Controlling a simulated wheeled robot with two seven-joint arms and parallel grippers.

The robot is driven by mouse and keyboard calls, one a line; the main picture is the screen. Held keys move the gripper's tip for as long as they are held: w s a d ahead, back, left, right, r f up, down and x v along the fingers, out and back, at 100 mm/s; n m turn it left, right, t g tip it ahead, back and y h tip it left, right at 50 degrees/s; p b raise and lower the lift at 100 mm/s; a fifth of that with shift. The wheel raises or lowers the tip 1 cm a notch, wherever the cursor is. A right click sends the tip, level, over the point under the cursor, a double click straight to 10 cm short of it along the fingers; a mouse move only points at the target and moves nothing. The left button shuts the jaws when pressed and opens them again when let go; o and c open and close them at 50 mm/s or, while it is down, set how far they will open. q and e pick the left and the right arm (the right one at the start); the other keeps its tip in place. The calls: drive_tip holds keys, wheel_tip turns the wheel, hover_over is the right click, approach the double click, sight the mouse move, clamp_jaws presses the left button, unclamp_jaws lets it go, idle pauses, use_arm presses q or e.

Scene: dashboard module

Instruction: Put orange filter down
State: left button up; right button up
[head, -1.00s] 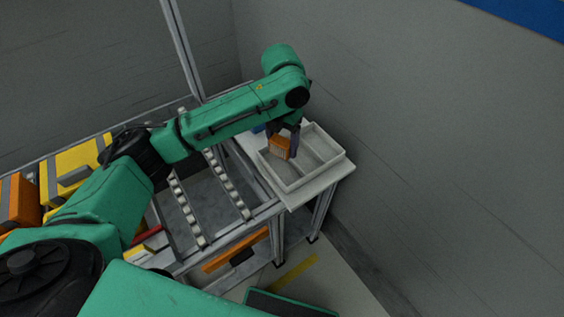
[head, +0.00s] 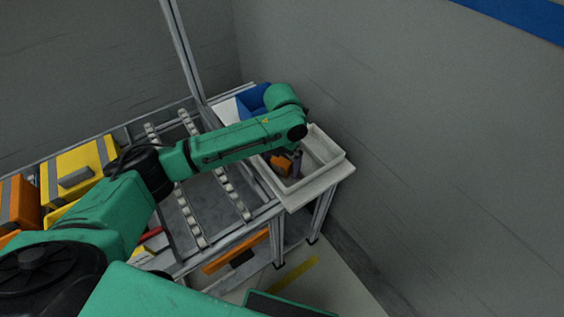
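The orange filter (head: 281,165) is a small orange block. It is inside the light grey tray (head: 329,177), in the left compartment, low near its floor. My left gripper (head: 293,163) points down into the tray, with a dark finger just right of the filter. The wrist and upper gripper are partly hidden behind the arm. I cannot tell whether the fingers still grip the filter or whether it rests on the tray floor. My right gripper is not in view.
The tray stands on a white tabletop (head: 313,196) close to a grey wall (head: 430,150). A blue bin (head: 252,101) is behind my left arm. Roller rails (head: 233,192) run to the left, with yellow (head: 85,165) and orange cases beyond.

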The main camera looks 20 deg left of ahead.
sight(282, 160)
use_arm(q)
wheel_tip(282, 160, up, 12)
drive_tip(key=shift+r+b, duration=0.15)
drive_tip(key=shift+b, duration=0.15)
idle(0.4)
